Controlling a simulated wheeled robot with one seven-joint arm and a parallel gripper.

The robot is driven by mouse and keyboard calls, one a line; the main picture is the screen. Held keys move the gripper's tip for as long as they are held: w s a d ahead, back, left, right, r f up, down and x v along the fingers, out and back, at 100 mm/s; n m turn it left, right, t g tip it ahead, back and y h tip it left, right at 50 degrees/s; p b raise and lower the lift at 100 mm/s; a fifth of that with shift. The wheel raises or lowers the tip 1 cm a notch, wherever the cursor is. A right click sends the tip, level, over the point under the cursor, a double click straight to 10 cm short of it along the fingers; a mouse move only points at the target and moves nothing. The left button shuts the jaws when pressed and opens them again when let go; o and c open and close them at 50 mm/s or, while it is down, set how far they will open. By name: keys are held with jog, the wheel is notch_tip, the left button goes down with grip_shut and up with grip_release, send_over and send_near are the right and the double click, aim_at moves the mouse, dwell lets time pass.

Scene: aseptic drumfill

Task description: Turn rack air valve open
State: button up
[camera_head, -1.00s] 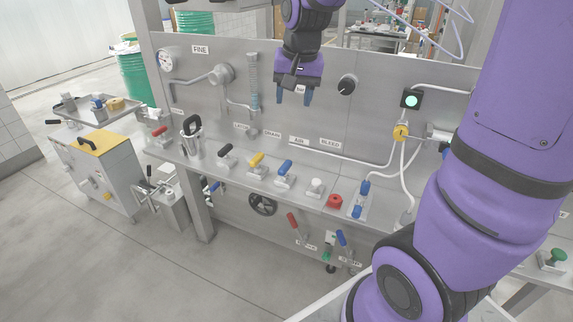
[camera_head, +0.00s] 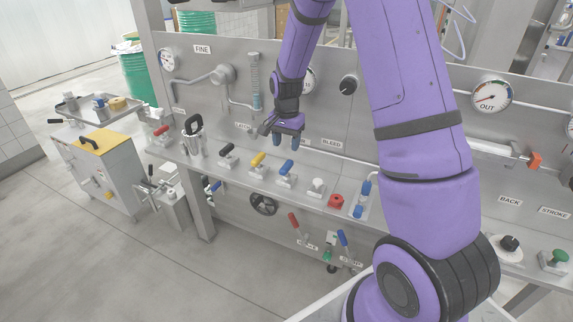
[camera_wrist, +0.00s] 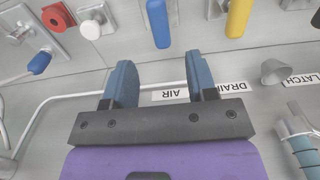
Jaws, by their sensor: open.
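The air valve is a lever with a blue handle (camera_head: 286,167) on the sloped shelf of the steel rack, right of the yellow lever. In the wrist view its blue handle (camera_wrist: 158,22) stands just beyond my fingertips, roughly centred between them, near the upside-down AIR label (camera_wrist: 172,94). My gripper (camera_head: 286,140) is open and empty, pointing down above and behind the blue handle, apart from it as far as I can see. Both blue fingers show in the wrist view (camera_wrist: 161,70), with a gap between them. The head view partly hides the AIR label behind my gripper.
A yellow lever (camera_head: 257,160) and a black lever (camera_head: 227,150) stand to the left. A pale knob (camera_head: 318,186) and a red button (camera_head: 336,201) are to the right. The upright back panel (camera_head: 330,120) with pipes and a gauge lies close behind my gripper.

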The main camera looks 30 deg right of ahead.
aim_at(286, 165)
notch_tip(286, 165, down, 9)
jog(key=shift+r, duration=0.2)
dwell(0.3)
jog(key=c, duration=0.9)
